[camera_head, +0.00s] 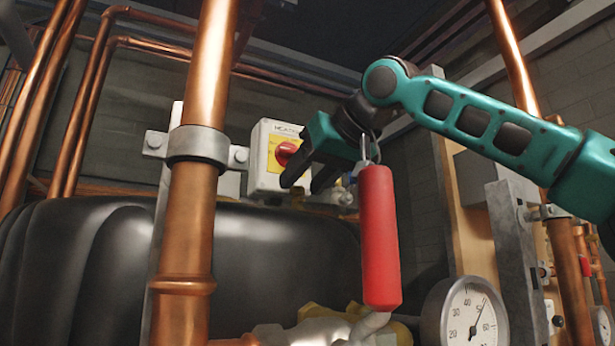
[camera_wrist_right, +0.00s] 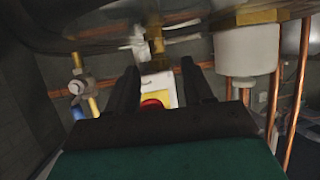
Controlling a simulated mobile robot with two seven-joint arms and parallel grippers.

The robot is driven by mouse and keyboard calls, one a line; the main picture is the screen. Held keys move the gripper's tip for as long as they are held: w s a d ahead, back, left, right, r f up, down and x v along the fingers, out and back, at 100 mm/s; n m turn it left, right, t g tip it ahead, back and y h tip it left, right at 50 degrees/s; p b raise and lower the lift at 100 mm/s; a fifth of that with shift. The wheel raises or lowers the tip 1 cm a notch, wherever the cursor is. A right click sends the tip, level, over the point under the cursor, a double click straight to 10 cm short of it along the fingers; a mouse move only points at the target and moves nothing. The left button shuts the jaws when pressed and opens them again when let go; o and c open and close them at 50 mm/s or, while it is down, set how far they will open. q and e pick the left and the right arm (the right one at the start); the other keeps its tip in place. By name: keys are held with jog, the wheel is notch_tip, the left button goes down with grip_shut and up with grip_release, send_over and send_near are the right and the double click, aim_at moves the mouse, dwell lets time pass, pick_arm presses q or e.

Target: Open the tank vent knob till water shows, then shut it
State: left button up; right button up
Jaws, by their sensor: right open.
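My right gripper (camera_head: 307,182) is open and empty in the head view, in front of the white box with a red knob (camera_head: 287,153). Its two dark fingers (camera_wrist_right: 160,72) frame that box in the right wrist view, where the red knob (camera_wrist_right: 152,106) shows low between them. The black tank (camera_head: 250,255) fills the lower left of the head view. A small metal fitting (camera_head: 341,196) shows just beside the fingers, partly hidden. I cannot tell which part is the tank vent knob. No water shows. My left gripper is out of view.
A thick copper pipe (camera_head: 184,240) stands in front of the tank. A red lever handle (camera_head: 380,235) rises below my right wrist, beside a round gauge (camera_head: 466,318). In the wrist view, a valve with a blue part (camera_wrist_right: 93,106) is left of the fingers.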

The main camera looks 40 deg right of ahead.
jog(key=shift+c, duration=0.5)
grip_shut()
jog(key=m+h, duration=0.1)
jog(key=h, duration=0.1)
jog(key=a+m+g+h, duration=0.1)
jog(key=m+h, duration=0.1)
jog(key=shift+w, duration=0.2)
jog(key=shift+m+g+h, duration=0.4)
jog(key=shift+m, duration=0.3)
jog(key=shift+o, duration=0.5)
grip_release()
jog(key=v, duration=1.3)
